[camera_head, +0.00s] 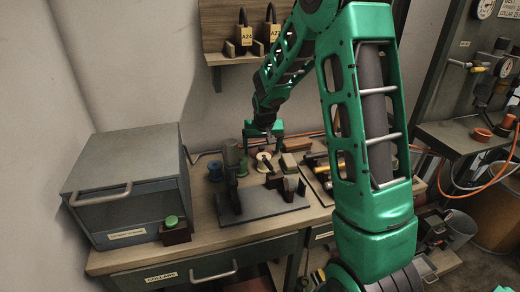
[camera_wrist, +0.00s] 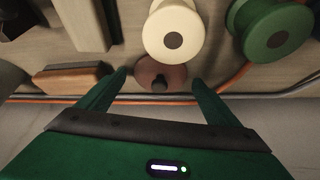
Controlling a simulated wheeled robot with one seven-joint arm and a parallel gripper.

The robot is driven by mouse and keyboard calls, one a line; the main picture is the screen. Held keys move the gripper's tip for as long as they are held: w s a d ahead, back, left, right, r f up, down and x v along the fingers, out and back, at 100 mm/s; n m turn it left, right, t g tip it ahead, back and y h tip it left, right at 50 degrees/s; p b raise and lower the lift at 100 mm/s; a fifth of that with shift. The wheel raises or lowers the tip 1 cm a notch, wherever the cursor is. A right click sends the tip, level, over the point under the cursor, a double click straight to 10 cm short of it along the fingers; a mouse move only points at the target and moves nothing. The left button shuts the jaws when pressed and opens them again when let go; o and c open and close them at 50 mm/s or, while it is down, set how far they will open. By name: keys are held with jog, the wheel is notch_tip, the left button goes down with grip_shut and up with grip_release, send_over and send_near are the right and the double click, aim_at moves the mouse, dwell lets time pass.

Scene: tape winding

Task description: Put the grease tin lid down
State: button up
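A round reddish-brown lid-like disc with a dark knob (camera_wrist: 148,70) shows in the wrist view, just beyond and between my fingertips, partly covered by a cream spool. I take it to be the grease tin lid. My gripper (camera_wrist: 160,77) is open, with a visible gap between each finger and the disc. It seems to be around or just above the disc, but I cannot tell the height. In the head view my gripper (camera_head: 277,135) is over the back of the workbench, and I cannot make out the lid clearly there.
The cream spool (camera_wrist: 172,28) and a green spool (camera_wrist: 272,32) stand close by. A brown block (camera_wrist: 68,80) lies to the left. Orange and grey cables run behind. On the workbench are a grey cabinet (camera_head: 125,175), a green button box (camera_head: 174,232) and a dark plate (camera_head: 255,205).

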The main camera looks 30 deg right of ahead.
jog(key=v, duration=1.2)
jog(key=s+d+r+m+g, duration=0.1)
jog(key=s+d, duration=0.1)
jog(key=s, duration=0.8)
jog(key=s+d+r+g, duration=0.1)
jog(key=s+d, duration=0.2)
jog(key=s, duration=0.7)
jog(key=s+a+f+g+y, duration=0.1)
jog(key=s+a+g+y, duration=0.1)
jog(key=s, duration=1.6)
jog(key=shift+a+f+m+g, duration=0.25)
jog(key=shift+a+m+g, duration=0.05)
jog(key=shift+a, duration=0.1)
jog(key=shift+w+f, duration=0.25)
jog(key=shift+w, duration=0.45)
